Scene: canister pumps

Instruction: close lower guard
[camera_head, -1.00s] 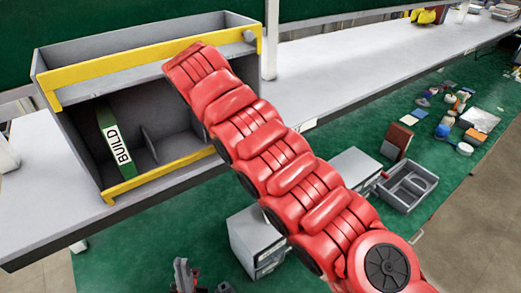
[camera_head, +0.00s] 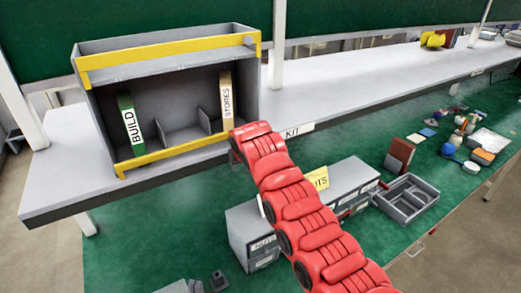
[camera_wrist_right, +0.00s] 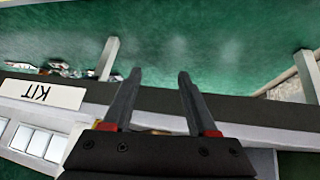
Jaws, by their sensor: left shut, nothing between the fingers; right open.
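A grey two-level shelf unit (camera_head: 165,85) stands on the white bench in the head view. A yellow guard bar (camera_head: 180,156) runs along its lower front edge, in front of the lower compartments. Another yellow bar (camera_head: 170,58) runs along the upper front edge. My red right arm comes in from the lower right and ends beside the lower bar's right end; its gripper is hidden there. In the right wrist view my right gripper (camera_wrist_right: 158,84) is open, with nothing visible between its fingertips, over the bench's dark front edge. My left gripper cannot be made out.
A green BUILD binder (camera_head: 131,122) and a tan STORES binder (camera_head: 227,100) stand in the lower compartments. A KIT label (camera_head: 298,131) marks the bench edge. Grey drawer boxes (camera_head: 262,243) and an open tray (camera_head: 406,198) sit on the green surface below. The bench right of the unit is clear.

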